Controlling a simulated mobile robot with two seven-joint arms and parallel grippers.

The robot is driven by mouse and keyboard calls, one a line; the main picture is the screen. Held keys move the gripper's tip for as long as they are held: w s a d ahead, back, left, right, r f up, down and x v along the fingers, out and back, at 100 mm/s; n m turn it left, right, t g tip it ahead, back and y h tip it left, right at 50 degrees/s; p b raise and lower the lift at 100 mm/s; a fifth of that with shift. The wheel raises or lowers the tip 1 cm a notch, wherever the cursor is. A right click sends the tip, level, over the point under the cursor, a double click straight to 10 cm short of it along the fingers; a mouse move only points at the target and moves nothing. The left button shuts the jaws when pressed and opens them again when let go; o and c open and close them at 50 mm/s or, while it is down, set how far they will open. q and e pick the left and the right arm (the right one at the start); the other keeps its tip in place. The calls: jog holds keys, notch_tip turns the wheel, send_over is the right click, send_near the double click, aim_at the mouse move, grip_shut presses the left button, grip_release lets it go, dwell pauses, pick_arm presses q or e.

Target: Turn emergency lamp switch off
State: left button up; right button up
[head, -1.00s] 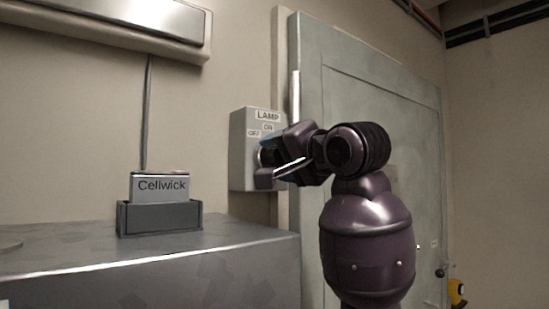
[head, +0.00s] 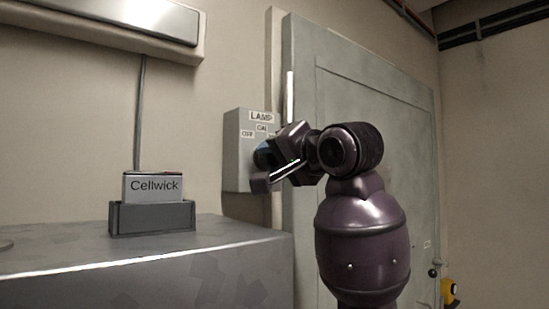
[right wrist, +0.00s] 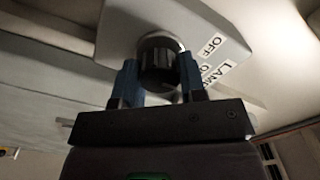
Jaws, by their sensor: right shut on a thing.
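The lamp switch box (head: 236,150) is a grey box on the wall, marked LAMP, ON and OFF. Its dark round knob (right wrist: 158,60) shows in the right wrist view. My right gripper (right wrist: 159,80) has its two blue fingers on either side of the knob and is shut on it. In the head view my right gripper (head: 262,168) is at the lower front of the box and hides the knob. Which label the knob points to cannot be told. My left gripper is not in view.
A grey cabinet (head: 190,265) stands at the left, bearing a dark holder (head: 152,219) with a Cellwick battery (head: 153,186). A long wall fixture (head: 130,20) is above, with a cable running down. A grey-green door (head: 375,110) is close behind my right arm.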

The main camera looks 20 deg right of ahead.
jog(key=n, duration=0.3)
jog(key=shift+n, duration=0.4)
jog(key=shift+r+n+b, duration=0.1)
jog(key=shift+n+b, duration=0.2)
jog(key=shift+n, duration=2)
jog(key=o, duration=0.9)
jog(key=shift+s, duration=0.1)
jog(key=b+v, duration=0.2)
jog(key=v, duration=0.8)
jog(key=shift+s, duration=0.3)
